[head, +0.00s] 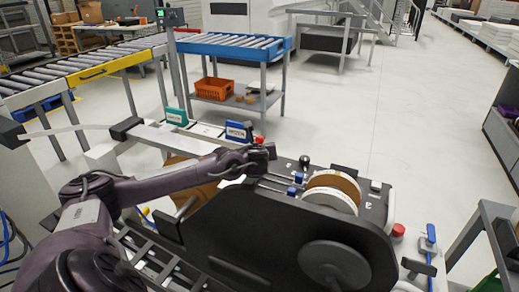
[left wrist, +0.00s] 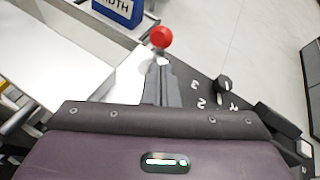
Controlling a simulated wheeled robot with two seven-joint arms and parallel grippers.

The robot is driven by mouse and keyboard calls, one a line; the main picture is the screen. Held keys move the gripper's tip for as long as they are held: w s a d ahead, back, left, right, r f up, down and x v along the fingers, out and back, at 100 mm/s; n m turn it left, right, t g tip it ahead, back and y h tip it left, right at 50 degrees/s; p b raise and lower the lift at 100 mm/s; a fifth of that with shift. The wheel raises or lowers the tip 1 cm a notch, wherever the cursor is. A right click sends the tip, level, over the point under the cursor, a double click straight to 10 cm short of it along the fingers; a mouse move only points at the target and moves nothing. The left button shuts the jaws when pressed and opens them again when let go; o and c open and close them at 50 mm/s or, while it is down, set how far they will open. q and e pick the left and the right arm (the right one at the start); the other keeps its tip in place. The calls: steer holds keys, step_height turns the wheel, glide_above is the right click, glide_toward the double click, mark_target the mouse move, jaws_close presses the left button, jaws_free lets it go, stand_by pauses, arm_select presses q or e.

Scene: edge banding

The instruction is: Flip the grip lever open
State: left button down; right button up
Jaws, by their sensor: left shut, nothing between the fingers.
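In the left wrist view the red knob (left wrist: 161,37) stands just past the tips of my shut left fingers (left wrist: 162,72). Nothing is between the fingers. Whether they touch the lever I cannot tell; the lever's shaft is mostly hidden. A black knob (left wrist: 223,83) with numbers beside it sits to the right. My right gripper is out of view.
A blue WIDTH block (head: 238,131) and a green block (head: 176,116) stand behind the gripper. Tape reels (head: 332,190), a red button (head: 398,230) and a blue-handled lever (head: 431,234) lie to the right. A roller table (head: 235,42) stands behind; open floor is at the right.

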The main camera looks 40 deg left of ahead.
arm_select(q)
steer(key=x, duration=0.3)
steer(key=shift+w+a+f, duration=0.2)
steer(key=shift+w+a, duration=0.05)
steer(key=shift+w, duration=0.15)
